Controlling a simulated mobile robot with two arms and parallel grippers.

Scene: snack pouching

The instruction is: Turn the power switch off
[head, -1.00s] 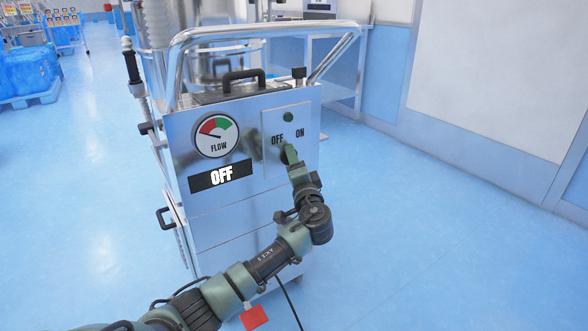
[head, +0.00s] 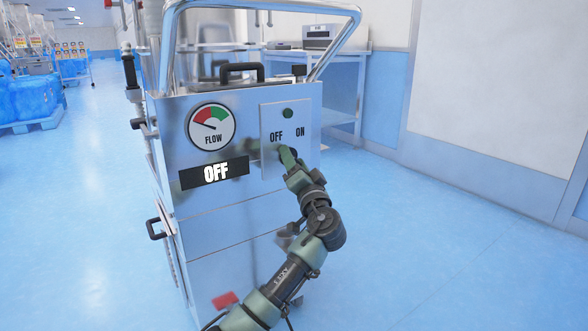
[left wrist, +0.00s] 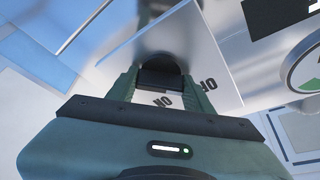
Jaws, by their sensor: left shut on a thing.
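The power switch is on a pale panel (head: 269,161) marked OFF and ON, on the front of a metal machine (head: 235,240). My left gripper (head: 288,156) is at the switch, below the two labels, and covers most of it in the head view. In the left wrist view, my left gripper (left wrist: 160,85) is shut on the dark switch knob (left wrist: 160,66), with the labels close by. The display (head: 214,173) reads OFF. The flow gauge (head: 212,126) needle points left, into the red. My right gripper is in neither view.
A metal push handle (head: 262,4) arches over the machine, and a black handle (head: 242,67) sits on its top. A dark green lamp (head: 288,113) is above the labels. Blue floor (head: 450,260) is clear at the right.

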